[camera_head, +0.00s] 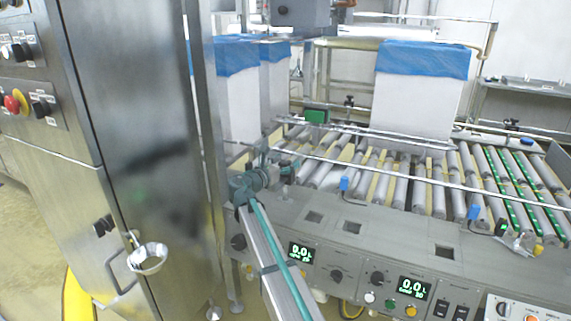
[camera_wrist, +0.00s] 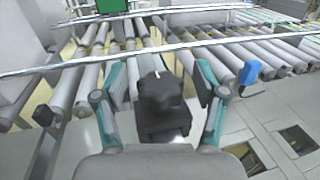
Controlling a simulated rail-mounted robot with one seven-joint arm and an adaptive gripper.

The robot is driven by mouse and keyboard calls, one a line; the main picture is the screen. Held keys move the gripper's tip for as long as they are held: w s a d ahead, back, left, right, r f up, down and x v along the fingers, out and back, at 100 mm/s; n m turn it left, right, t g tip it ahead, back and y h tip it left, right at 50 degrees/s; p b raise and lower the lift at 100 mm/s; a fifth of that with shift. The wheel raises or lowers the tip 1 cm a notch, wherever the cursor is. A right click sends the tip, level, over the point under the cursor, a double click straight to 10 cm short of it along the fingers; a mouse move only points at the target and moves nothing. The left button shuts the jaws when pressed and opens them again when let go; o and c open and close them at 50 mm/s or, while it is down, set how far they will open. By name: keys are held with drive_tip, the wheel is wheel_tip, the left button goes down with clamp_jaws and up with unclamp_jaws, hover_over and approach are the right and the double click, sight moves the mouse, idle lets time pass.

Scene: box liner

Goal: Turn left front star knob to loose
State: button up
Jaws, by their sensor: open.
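The left front star knob (camera_wrist: 160,92) is dark, on a dark block, in the middle of the wrist view. My gripper (camera_wrist: 161,82) is open, with one teal-and-grey finger on each side of the knob. Gaps show between the knob and both fingers, so it does not look gripped. I cannot tell how deep the knob sits between the fingertips. In the head view my gripper (camera_head: 262,178) is at the left front corner of the roller conveyor, by the near guide rail. There the knob is mostly hidden by the gripper.
A shiny guide rail (camera_head: 400,176) runs just beyond my gripper. A blue-tipped sensor (camera_wrist: 249,72) stands close on the right. A steel cabinet (camera_head: 130,130) stands left. White boxes with blue liners (camera_head: 420,95) stand behind.

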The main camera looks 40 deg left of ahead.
drive_tip(key=c, duration=1.2)
drive_tip(key=shift+o, duration=0.2)
